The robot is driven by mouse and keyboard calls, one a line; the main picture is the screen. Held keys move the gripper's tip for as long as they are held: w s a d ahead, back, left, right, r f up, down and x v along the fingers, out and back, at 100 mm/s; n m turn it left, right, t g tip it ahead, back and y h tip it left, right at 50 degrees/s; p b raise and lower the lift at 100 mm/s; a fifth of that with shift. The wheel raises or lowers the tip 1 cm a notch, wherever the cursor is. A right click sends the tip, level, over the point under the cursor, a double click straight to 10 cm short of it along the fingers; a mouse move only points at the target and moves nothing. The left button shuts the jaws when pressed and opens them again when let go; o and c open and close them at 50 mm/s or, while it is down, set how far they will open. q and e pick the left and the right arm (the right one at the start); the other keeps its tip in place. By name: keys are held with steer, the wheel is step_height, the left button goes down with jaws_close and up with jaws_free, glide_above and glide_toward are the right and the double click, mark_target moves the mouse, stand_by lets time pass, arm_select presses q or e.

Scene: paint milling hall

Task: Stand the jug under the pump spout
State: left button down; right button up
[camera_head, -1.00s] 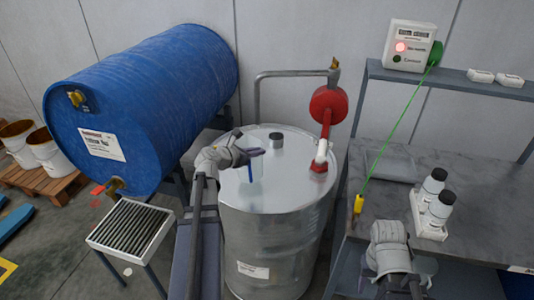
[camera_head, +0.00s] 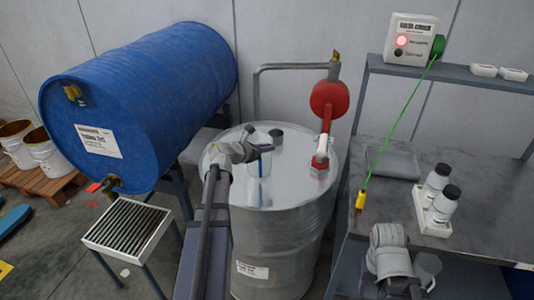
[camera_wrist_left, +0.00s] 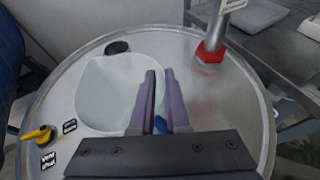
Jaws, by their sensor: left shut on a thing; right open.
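The translucent jug (camera_head: 259,165), with a blue strip on its side, is in my left gripper (camera_head: 264,149) at the top of the steel drum (camera_head: 270,235). I cannot tell whether its base touches the lid. In the left wrist view the jug (camera_wrist_left: 105,90) shows as a pale rounded shape beside the purple fingers (camera_wrist_left: 160,100). The red pump (camera_head: 328,98) stands on the lid to the right of the jug. Its grey spout pipe (camera_head: 290,67) runs left and bends down behind the jug. My right gripper (camera_head: 392,255) is over the bench front, its fingertips unclear.
A blue drum (camera_head: 140,100) lies on a stand at the left, with a grated tray (camera_head: 130,228) below. The bench (camera_head: 400,160) at the right holds bottles in a white rack (camera_head: 432,222). A green cable runs to a yellow clip (camera_head: 360,201). A dark cap (camera_head: 277,136) sits on the lid.

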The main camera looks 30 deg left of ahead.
arm_select(q)
steer(key=c, duration=0.9)
jaws_free()
steer(key=shift+p+v, duration=2.55)
steer(key=shift+v, duration=3.5)
steer(key=shift+r, duration=0.1)
